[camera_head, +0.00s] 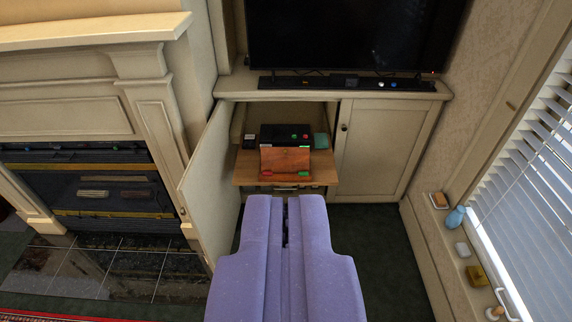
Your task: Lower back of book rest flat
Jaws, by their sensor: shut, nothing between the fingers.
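A small wooden piece that looks like the book rest (285,159) stands on a pull-out wooden shelf (245,171) in the open cabinet. Its brown front panel looks upright or steeply tilted; I cannot tell the exact angle. Small red and green parts lie at its foot. A black surface (275,132) with red and green knobs shows above and behind the panel; I cannot tell whether it belongs to the rest. My purple gripper (286,203) points forward from the bottom of the view, shut and empty. Its tips appear just below the shelf's front edge, apart from the rest.
An open cabinet door (208,165) stands left of the shelf, and a closed door (378,150) is on the right. A small dark item (249,141) and a green block (320,141) flank the rest. A sill with small objects runs along the right. Dark floor is free right of my gripper.

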